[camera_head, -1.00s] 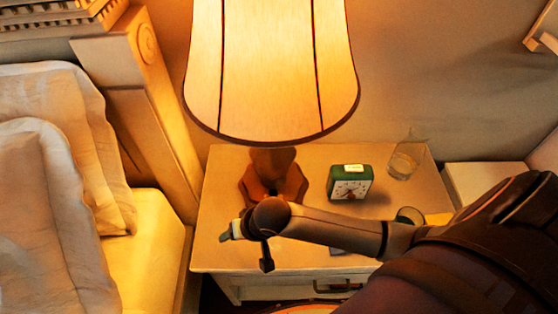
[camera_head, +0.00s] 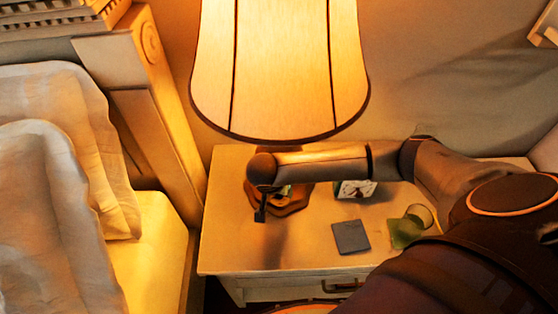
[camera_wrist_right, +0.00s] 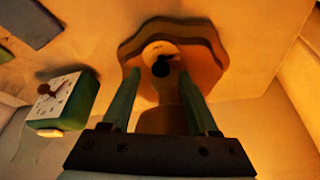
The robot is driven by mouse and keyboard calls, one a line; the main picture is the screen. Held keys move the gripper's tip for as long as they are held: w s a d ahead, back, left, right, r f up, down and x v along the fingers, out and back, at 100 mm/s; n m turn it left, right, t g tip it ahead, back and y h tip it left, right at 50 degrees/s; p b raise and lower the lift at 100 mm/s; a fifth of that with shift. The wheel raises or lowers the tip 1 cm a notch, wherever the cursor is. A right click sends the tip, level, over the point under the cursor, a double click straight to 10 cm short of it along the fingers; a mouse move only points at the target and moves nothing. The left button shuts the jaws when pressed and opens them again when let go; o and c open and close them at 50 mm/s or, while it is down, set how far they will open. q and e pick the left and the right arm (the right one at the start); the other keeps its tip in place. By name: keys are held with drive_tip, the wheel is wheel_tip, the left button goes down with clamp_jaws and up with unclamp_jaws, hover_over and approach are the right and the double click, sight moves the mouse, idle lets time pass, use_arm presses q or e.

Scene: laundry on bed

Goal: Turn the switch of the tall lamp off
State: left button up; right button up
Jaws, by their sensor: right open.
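The tall lamp has a lit, glowing shade (camera_head: 280,70) and a brown scalloped base (camera_head: 292,207) on the nightstand (camera_head: 225,245). In the right wrist view the base (camera_wrist_right: 208,62) shows a pale round spot with a small dark knob (camera_wrist_right: 160,67), which looks like the switch. My right gripper (camera_wrist_right: 158,88) is open, its two green-grey fingers pointing at the base with the knob between and just beyond their tips. I cannot tell whether they touch it. In the head view my right wrist hides part of the base and most of the gripper. My left gripper is not in view.
A green clock (camera_head: 356,189) stands right of the base, partly behind my right arm; it also shows in the wrist view (camera_wrist_right: 65,103). The bed (camera_head: 150,240) is at left.

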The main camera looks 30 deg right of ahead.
drive_tip(key=shift+x, duration=0.75)
clamp_jaws()
